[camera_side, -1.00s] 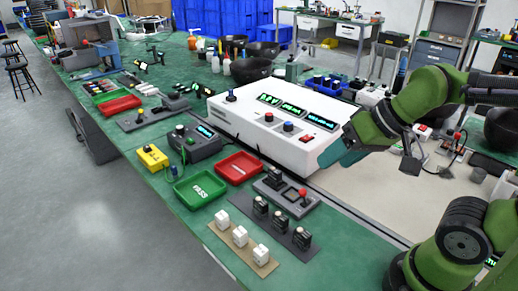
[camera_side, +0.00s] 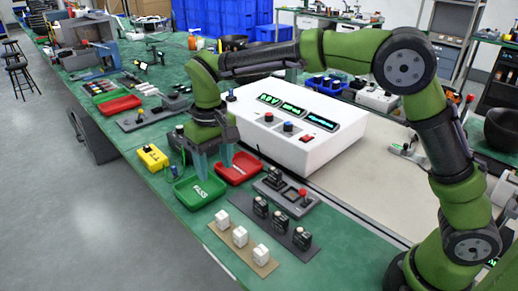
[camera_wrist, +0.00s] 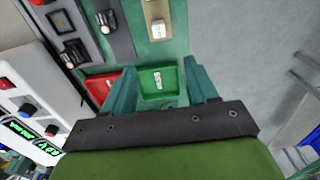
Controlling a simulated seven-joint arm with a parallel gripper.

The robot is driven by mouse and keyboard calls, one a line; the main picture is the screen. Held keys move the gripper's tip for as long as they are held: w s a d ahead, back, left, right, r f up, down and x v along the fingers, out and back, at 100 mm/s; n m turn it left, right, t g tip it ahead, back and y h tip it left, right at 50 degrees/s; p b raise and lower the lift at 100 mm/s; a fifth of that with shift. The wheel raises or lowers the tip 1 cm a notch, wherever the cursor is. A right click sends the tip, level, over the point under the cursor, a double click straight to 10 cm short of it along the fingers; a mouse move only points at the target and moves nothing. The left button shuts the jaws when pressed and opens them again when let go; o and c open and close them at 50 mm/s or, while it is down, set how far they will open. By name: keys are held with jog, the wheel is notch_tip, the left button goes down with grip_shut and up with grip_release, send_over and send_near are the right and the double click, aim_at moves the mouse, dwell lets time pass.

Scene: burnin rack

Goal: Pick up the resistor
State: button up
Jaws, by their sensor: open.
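No part is labelled as the resistor, so I cannot tell for certain which one it is. White blocks (camera_side: 240,237) stand in a row on a tan strip (camera_side: 213,228) at the front of the bench; one white block (camera_wrist: 158,30) shows at the top of the wrist view. Black parts (camera_side: 281,222) stand on a dark strip beside them, also seen in the wrist view (camera_wrist: 107,22). My gripper (camera_side: 213,163) is open, pointing down over the green PASS tray (camera_side: 200,190) and the red tray (camera_side: 238,168). In the wrist view its fingers (camera_wrist: 160,68) flank the green tray, with nothing between them.
A white box with lit displays (camera_side: 300,128) stands right behind my gripper. A grey unit with a red knob (camera_side: 287,193) sits right of the red tray. A yellow box (camera_side: 152,158) lies to the left. The bench's front edge is near the white blocks.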

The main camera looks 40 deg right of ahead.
aim_at(222, 215)
notch_tip(222, 215, down, 17)
jog(key=shift+s+r, duration=0.1)
jog(key=shift+s, duration=0.05)
dwell(0.5)
jog(key=shift+c, duration=0.4)
jog(key=c, duration=1)
